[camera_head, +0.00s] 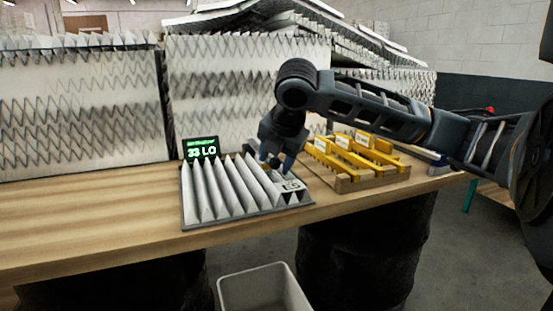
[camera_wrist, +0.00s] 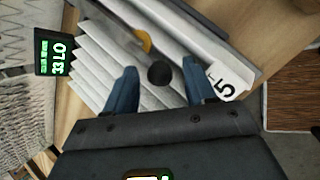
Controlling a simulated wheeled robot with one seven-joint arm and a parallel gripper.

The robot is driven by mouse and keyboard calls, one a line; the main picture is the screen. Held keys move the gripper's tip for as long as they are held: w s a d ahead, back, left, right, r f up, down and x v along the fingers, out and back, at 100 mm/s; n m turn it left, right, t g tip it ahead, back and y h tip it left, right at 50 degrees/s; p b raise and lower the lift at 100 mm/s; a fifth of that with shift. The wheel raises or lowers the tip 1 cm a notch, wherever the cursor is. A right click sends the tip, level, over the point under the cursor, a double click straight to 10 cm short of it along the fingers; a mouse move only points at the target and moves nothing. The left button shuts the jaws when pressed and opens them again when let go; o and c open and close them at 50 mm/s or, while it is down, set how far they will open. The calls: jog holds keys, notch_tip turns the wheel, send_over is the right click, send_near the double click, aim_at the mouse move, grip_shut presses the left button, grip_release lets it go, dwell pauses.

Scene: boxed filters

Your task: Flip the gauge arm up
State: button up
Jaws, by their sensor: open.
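My gripper (camera_head: 276,160) is over the right part of a grey tray (camera_head: 250,218) that holds a white pleated filter (camera_head: 218,190). In the wrist view its two blue fingers (camera_wrist: 160,72) are spread apart, with a dark round knob (camera_wrist: 158,74) showing between them. I cannot tell whether the fingers touch the knob. A grey strip with a yellow end (camera_wrist: 144,42), likely the gauge arm, lies along the pleats just beyond the knob. A small display (camera_head: 201,151) reads "33 LO" in green.
A wooden rack (camera_head: 372,180) with yellow pieces stands close to the right of the tray. Large pleated filters (camera_head: 80,110) line the back of the table. The table (camera_head: 90,225) is bare left of the tray. A grey bin (camera_head: 262,288) stands below the front edge.

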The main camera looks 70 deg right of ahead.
jog(key=shift+c, duration=0.2)
grip_shut()
dwell(0.3)
